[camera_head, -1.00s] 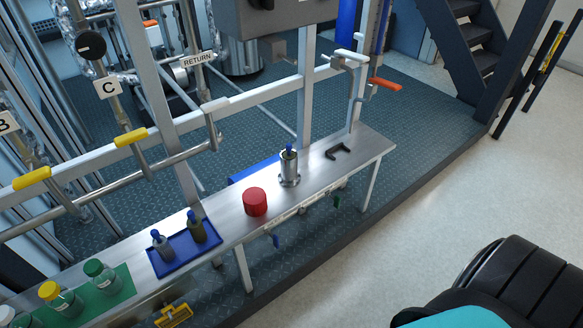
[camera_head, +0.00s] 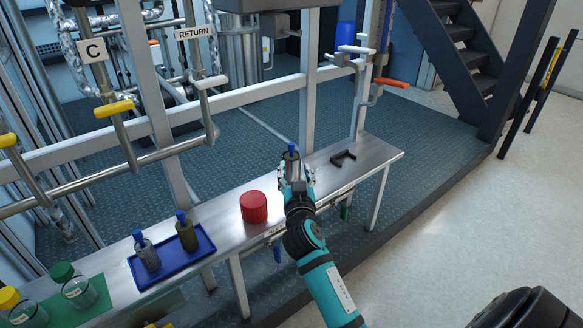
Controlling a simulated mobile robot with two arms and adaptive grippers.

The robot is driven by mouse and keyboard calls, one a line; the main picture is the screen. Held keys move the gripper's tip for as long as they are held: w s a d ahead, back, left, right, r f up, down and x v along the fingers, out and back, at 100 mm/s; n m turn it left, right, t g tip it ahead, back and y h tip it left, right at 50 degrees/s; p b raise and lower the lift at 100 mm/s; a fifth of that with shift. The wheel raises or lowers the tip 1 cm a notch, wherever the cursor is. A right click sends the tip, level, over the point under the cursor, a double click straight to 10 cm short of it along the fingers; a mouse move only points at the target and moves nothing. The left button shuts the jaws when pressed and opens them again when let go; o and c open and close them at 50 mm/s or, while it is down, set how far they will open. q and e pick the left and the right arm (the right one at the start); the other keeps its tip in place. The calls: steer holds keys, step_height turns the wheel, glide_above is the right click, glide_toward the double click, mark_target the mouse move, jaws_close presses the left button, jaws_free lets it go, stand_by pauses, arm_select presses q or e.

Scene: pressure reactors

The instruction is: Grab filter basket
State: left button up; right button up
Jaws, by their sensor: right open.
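A filter basket with a blue top knob (camera_head: 291,148) stands upright in a metal holder on the steel bench. My right gripper (camera_head: 295,173) is open, with its fingers on either side of the holder and basket. It hides most of the holder, and I cannot tell whether the fingers touch it. Two similar blue-topped baskets, one grey (camera_head: 147,255) and one dark olive (camera_head: 187,235), stand on a blue tray (camera_head: 176,271) further left. My left gripper is not in view.
A red cap (camera_head: 253,207) sits on the steel bench (camera_head: 222,211) left of my right gripper. A black bracket (camera_head: 343,158) lies to its right. Green- and yellow-capped jars (camera_head: 79,291) stand at the near left. A metal pipe frame with handles runs behind the bench.

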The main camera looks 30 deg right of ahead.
mark_target(292, 147)
steer(key=x, duration=0.6)
steer(key=shift+w+d, duration=0.15)
steer(key=shift+w, duration=0.25)
steer(key=x, duration=0.4)
steer(key=shift+w+d+r+b, duration=0.15)
steer(key=shift+w+r+b, duration=0.1)
steer(key=shift+w+b, duration=0.15)
steer(key=shift+w+d, duration=0.1)
steer(key=shift+w, duration=0.1)
steer(key=c, duration=0.3)
jaws_close()
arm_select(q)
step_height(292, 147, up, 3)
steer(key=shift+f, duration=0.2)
